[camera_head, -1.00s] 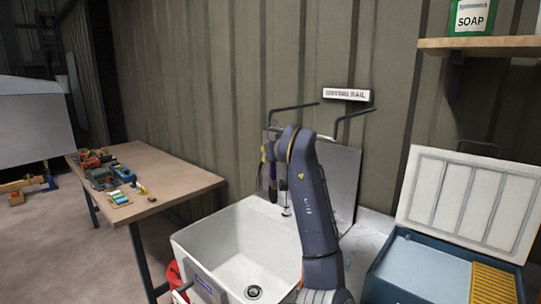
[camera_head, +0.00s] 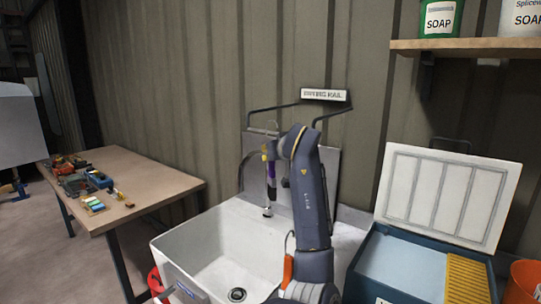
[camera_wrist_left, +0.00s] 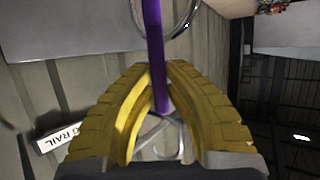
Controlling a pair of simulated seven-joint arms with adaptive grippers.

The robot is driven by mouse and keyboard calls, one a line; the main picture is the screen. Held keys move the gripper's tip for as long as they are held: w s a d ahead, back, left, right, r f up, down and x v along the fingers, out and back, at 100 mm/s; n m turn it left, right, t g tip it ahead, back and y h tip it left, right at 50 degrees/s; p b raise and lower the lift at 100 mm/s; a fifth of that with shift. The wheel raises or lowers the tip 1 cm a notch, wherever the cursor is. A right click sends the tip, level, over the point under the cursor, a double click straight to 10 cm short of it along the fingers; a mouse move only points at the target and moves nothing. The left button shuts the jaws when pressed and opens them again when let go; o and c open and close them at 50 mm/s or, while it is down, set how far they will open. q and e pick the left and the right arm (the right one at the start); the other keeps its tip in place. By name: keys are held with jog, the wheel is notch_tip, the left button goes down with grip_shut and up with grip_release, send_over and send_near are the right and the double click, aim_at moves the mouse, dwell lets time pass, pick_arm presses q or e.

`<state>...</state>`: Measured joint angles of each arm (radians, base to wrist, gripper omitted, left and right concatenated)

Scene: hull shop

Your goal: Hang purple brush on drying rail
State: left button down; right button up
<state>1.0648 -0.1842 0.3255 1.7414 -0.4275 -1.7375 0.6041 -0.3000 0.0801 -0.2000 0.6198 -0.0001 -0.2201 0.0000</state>
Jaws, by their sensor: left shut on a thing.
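The purple brush (camera_head: 272,172) hangs upright from my left gripper (camera_head: 266,151), over the back edge of the sink. In the left wrist view its purple handle (camera_wrist_left: 153,45) runs between the yellow fingers of my left gripper (camera_wrist_left: 150,85), which are shut on it. A thin wire hook shows above the gripper in the head view. The drying rail (camera_head: 272,108) is a dark bent bar on the wall, partly behind my arm. The gripper is just below the rail; I cannot tell whether hook and rail touch. My right gripper is not in view.
The white sink (camera_head: 190,245) stands below, with a curved tap (camera_head: 242,170) behind it. An orange handle with a hook (camera_head: 287,271) is by the sink's right side. A blue bin with open lid (camera_head: 450,195) stands right. A workbench (camera_head: 130,178) with tools stands left.

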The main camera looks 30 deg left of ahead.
pick_arm(q)
jog(key=shift+w+d+f, duration=0.3)
jog(key=shift+w+f, duration=0.05)
jog(key=shift+f, duration=0.4)
jog(key=shift+w+d+f, duration=0.25)
jog(key=shift+w+f, duration=0.1)
jog(key=shift+f, duration=0.35)
jog(key=c, duration=1.4)
grip_release()
jog(key=shift+f, duration=0.1)
jog(key=shift+c, duration=0.2)
